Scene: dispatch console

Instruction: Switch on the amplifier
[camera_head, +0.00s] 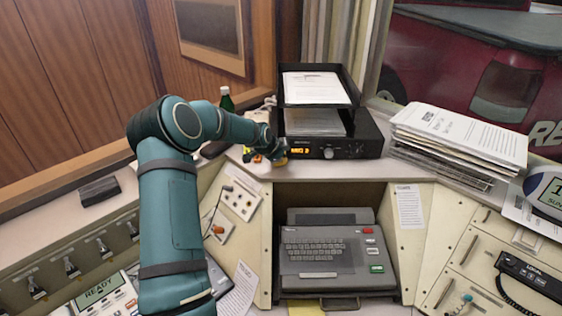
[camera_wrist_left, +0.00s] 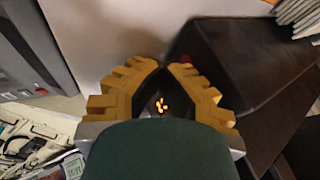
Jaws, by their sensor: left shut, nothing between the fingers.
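The amplifier (camera_head: 352,147) is a low black box on the counter under the paper trays, with a lit orange display (camera_head: 300,151) and a round knob (camera_head: 328,153) on its front. My left gripper (camera_head: 278,158) is shut and empty at the front left corner of the amplifier. In the left wrist view the yellow fingers (camera_wrist_left: 163,66) meet at their tips, with an orange glow showing between them. A dark box, seemingly the amplifier (camera_wrist_left: 235,70), lies to their right. I cannot tell whether the fingers touch it. My right gripper is not in view.
Letter trays with papers (camera_head: 315,90) stand on the amplifier. A green bottle (camera_head: 226,100) is behind my left arm. A paper stack (camera_head: 455,138) lies to the right. A grey keyboard machine (camera_head: 335,255) sits in the recess below.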

